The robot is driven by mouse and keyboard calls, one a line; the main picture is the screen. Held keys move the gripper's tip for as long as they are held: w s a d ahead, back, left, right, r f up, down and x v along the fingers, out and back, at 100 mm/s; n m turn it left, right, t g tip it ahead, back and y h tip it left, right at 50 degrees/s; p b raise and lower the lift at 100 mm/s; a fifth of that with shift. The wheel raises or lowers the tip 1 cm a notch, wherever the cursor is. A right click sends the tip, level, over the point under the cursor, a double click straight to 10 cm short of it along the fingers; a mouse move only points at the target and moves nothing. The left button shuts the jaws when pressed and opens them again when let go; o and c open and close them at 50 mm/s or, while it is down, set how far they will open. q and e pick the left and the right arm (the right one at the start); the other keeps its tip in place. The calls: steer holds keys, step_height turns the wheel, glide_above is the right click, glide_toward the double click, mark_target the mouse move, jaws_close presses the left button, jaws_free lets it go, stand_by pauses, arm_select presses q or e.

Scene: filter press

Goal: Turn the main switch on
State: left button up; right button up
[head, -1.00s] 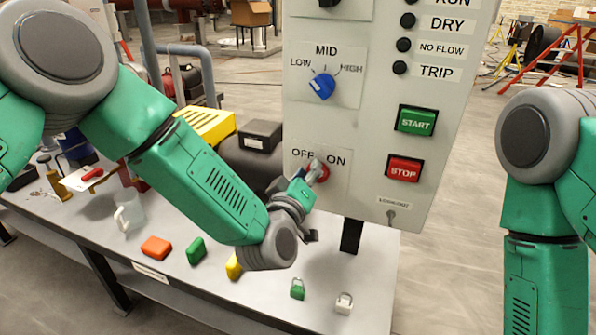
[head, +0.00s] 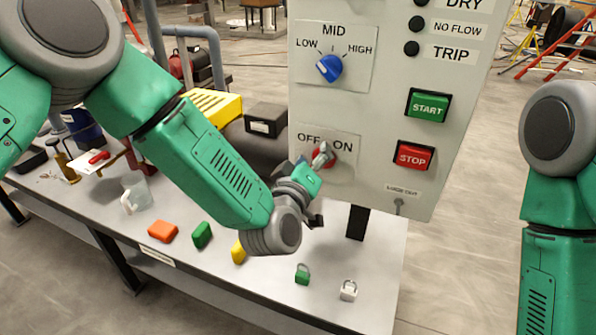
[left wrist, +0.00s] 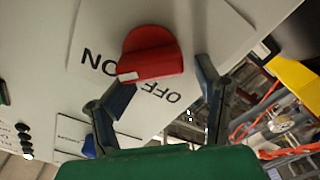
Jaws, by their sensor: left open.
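The main switch is a red knob (head: 322,157) on the OFF/ON plate (head: 345,172), low on the grey panel. In the left wrist view the red knob (left wrist: 152,54) shows upside down, with a white mark at one end of its bar. That mark sits near the gap between the words ON and OFF; its exact setting is hard to tell. My left gripper (head: 318,167) is at the knob and partly hides it. In the wrist view its open fingers (left wrist: 163,80) stand on either side of the knob, and I cannot tell whether they touch it.
Above the switch is a blue selector knob (head: 329,68). Green START (head: 427,105) and red STOP (head: 414,156) buttons sit to its right. Padlocks, green (head: 302,276) and white (head: 348,291), lie on the table (head: 375,265) below. My right arm is at the right edge.

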arm_select(q)
steer(key=shift+d+r+v, duration=0.2)
steer(key=shift+d+v, duration=0.2)
steer(key=shift+v, duration=5.35)
steer(key=s+a+f+m+g+y, duration=0.15)
steer(key=s+a+f+g, duration=0.3)
steer(key=f, duration=0.55)
steer(key=s+a+f+m+g, duration=0.35)
steer(key=s+a+f, duration=0.25)
steer(key=f, duration=0.5)
steer(key=s+a+f+g+y, duration=0.1)
steer(key=s+a+f+g, duration=0.1)
steer(key=s, duration=0.4)
steer(key=s+a+f+g+y, duration=0.1)
steer(key=s+a+f+g, duration=0.2)
steer(key=s+a, duration=0.3)
steer(key=s+a+f+m+g+y, duration=0.1)
steer(key=s+a+f+g+y, duration=0.1)
steer(key=s+a+g, duration=0.2)
steer(key=shift+s+a+f, duration=0.4)
steer(key=shift+s+a, duration=0.25)
steer(key=shift+s, duration=0.5)
steer(key=shift+a, duration=0.1)
arm_select(e)
steer(key=shift+a, duration=0.15)
